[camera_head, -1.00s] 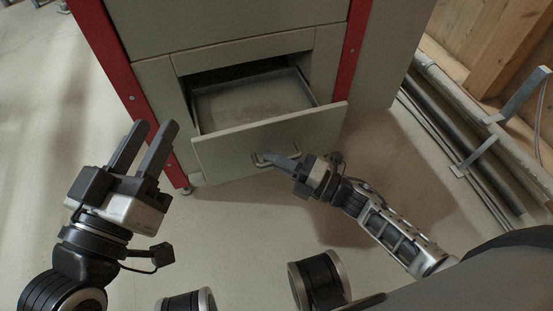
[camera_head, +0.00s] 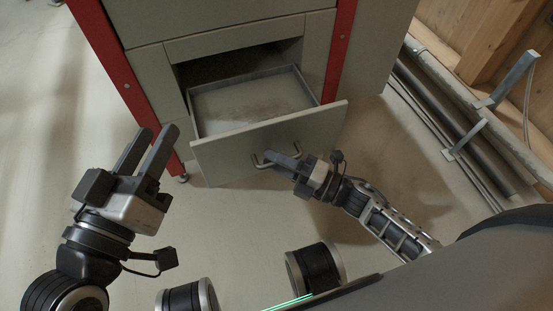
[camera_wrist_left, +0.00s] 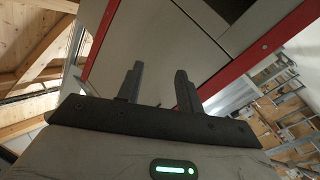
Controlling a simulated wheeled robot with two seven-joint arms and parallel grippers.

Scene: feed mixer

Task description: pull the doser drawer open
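The doser drawer (camera_head: 213,158) is a grey box with a flat front panel, pulled partly out of the grey cabinet; its inside shows a light, dusty floor. Its curved metal handle (camera_head: 296,150) is on the front panel. My right gripper (camera_head: 272,156) is at the handle, its fingers pointing left across it; the handle's middle is hidden behind them. The fingers look closed around the handle, though the contact is small in view. My left gripper (camera_head: 146,150) is open and empty, left of the drawer and apart from it. Its two fingers also show in the left wrist view (camera_wrist_left: 158,88).
Red posts (camera_head: 112,75) edge the grey cabinet (camera_head: 150,80) on both sides of the drawer. Pipes and metal brackets (camera_head: 465,138) run along the wooden wall at right. The floor before the drawer is clear.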

